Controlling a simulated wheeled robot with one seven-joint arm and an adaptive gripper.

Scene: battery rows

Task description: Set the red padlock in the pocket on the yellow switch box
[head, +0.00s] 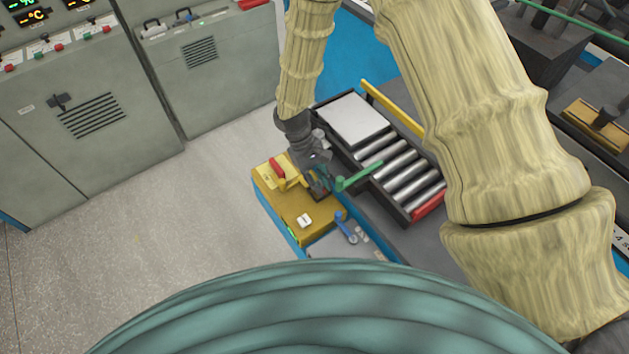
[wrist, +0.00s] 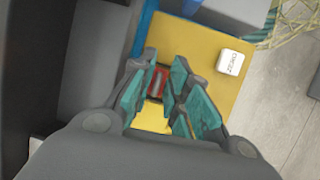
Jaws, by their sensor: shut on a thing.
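The yellow switch box (head: 322,222) lies below my arm in the head view, and its yellow top (wrist: 205,50) fills the middle of the wrist view. My gripper (wrist: 158,80) is low over the box, near its side by the rollers in the head view (head: 320,186). Its teal fingers are shut on the red padlock (wrist: 157,82), which shows as a small red patch between them. The padlock is mostly hidden in the head view. A raised yellow part with a red piece (head: 277,168) stands at the box's far left end. I cannot make out the pocket clearly.
A white block (head: 305,220) sits on the box, also in the wrist view (wrist: 235,62). A blue-handled part (head: 346,228) lies beside the box. A roller tray (head: 430,212) with a green bar (head: 358,178) stands close on the right. Grey cabinets (head: 100,110) stand behind open floor.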

